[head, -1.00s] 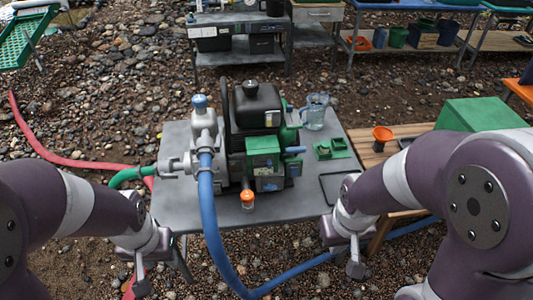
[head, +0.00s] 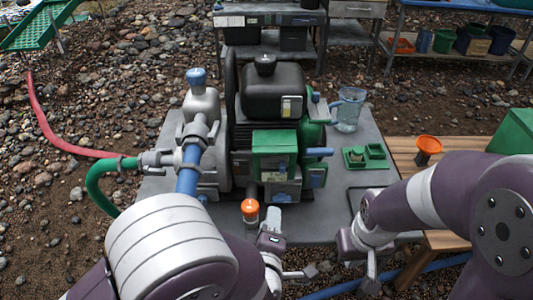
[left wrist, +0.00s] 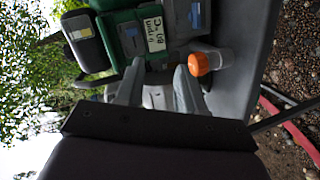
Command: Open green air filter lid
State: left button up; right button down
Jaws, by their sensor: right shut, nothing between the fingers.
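The green air filter box (head: 274,143) with its lid on top sits on the front of the black engine on the grey table. The lid looks closed. In the left wrist view the green housing (left wrist: 122,20) shows beyond the fingers, with a white label beside it. My left gripper (head: 274,222) is in front of and below the filter, just right of the orange-capped bulb, apart from the lid. Its two fingers (left wrist: 160,75) stand apart with nothing held between them. My right gripper (head: 371,278) is shut and empty, low in front of the table's right front edge.
The orange cap (head: 250,207) is close to the left gripper. A blue hose (head: 189,170) runs down left of the engine. A clear jug (head: 348,110), a small green tray (head: 375,151) and an orange funnel (head: 428,145) stand to the right.

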aim_at(259, 154)
pick_arm(q)
notch_tip(259, 154, up, 6)
jog(key=w+a+n+t+y, duration=0.2)
jog(key=n+t, duration=0.1)
jog(key=n, duration=0.2)
jog(key=w, duration=1.2)
jog(key=shift+a, duration=0.1)
grip_shut()
